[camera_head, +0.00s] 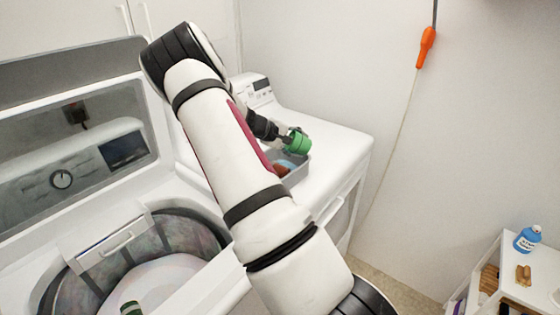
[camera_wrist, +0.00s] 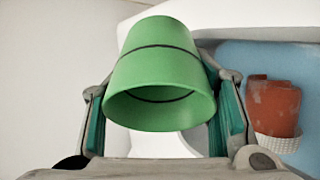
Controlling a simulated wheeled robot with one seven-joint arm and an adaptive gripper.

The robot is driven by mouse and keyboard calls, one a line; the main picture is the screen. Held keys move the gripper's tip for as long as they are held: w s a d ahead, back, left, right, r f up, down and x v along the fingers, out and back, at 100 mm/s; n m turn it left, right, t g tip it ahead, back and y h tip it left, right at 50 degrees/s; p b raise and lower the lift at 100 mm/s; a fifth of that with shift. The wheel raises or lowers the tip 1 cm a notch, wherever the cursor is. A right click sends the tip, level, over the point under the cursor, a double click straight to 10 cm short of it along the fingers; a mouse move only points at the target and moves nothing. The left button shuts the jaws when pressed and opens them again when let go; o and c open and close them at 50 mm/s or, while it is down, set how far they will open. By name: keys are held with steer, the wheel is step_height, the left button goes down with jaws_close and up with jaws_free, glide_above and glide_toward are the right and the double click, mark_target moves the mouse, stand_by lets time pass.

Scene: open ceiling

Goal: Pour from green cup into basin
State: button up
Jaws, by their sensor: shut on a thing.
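The green cup (camera_head: 299,144) is in my gripper (camera_head: 287,134), held above the grey basin (camera_head: 305,169) on the white machine top. In the wrist view, the green cup (camera_wrist: 155,60) sits between the two fingers of my gripper (camera_wrist: 163,105), shut on its sides. The cup's wide open end faces the camera and the lower edge of that view. It looks tilted; I see nothing flowing from it. The basin is partly hidden by my arm; blue and reddish-brown things show inside it.
In the wrist view, a terracotta pot-like thing (camera_wrist: 273,107) and a white ribbed thing (camera_wrist: 277,143) show against blue. An open washing machine (camera_head: 110,240) stands at left. A shelf (camera_head: 527,290) with a blue bottle (camera_head: 527,239) is at right. The machine top right of the basin is clear.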

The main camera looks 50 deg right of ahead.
steer(key=shift+s+d+f+m+t+y+p, duration=0.1)
steer(key=shift+f+m+t+y+p, duration=0.4)
steer(key=shift+t+y, duration=0.55)
steer(key=shift+s+d+r+t+y, duration=0.1)
steer(key=shift+s+r+t+y, duration=0.1)
steer(key=shift+r+t+y, duration=0.25)
steer(key=shift+s+d+r+t+y+p, duration=0.3)
steer(key=shift+s+d+t+y+p, duration=0.25)
steer(key=shift+y+p, duration=0.35)
steer(key=shift+s+d+f+m+t+y+p, duration=0.2)
steer(key=shift+s+d+m+t+y+p, duration=0.25)
steer(key=shift+t+y+p, duration=0.5)
steer(key=shift+s+d+f+m+t+y+p, duration=0.15)
steer(key=shift+s+d+m+t+y+p, duration=0.1)
steer(key=shift+s+d+t+y+p, duration=0.6)
steer(key=shift+w+a, duration=0.15)
steer(key=shift+w, duration=0.1)
steer(key=shift+r+t, duration=0.1)
steer(key=shift+t, duration=0.15)
